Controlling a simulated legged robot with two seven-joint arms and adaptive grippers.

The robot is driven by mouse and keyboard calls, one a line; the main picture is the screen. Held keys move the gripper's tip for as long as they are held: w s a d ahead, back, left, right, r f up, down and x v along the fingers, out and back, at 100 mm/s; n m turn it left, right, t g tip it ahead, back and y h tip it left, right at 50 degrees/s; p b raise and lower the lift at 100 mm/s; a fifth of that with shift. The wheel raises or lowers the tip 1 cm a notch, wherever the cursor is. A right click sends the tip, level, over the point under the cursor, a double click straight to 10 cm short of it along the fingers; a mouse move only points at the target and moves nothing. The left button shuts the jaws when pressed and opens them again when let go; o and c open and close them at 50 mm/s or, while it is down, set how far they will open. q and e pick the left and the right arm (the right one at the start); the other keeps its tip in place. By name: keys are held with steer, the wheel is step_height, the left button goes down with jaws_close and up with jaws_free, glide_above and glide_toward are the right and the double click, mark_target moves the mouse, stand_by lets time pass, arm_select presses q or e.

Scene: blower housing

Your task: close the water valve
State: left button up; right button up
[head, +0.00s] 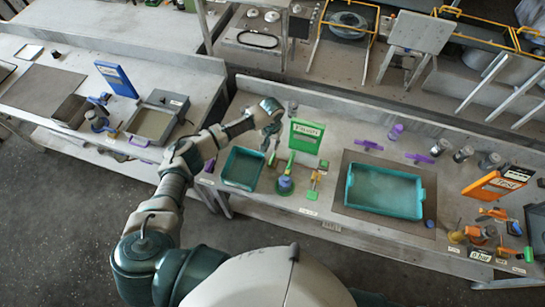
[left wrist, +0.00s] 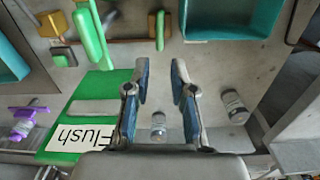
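My left gripper (head: 270,142) hangs over the bench just left of a green Flush board (head: 306,137). In the left wrist view its two fingers (left wrist: 158,75) are apart with nothing between them. Green handles (head: 290,163) stand in front of the board; a long one (left wrist: 90,35) and a short one (left wrist: 160,30) show on brown pipework beyond the fingertips, apart from them. Purple T-shaped handles (head: 369,145) (head: 419,158) lie to the right of the board. No label shows which handle is the water valve. My right gripper is not in view.
A small teal tray (head: 243,168) lies left of the green handles, a large teal tray (head: 385,190) to their right. Grey canisters (left wrist: 235,108) stand near the gripper. An orange board (head: 497,184) and orange valves (head: 492,215) stand at the far right.

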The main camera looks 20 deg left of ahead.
arm_select(q)
step_height(320, 180, up, 8)
stand_by(0.9)
steer(key=shift+r, duration=0.1)
step_height(320, 180, up, 12)
stand_by(0.7)
stand_by(0.4)
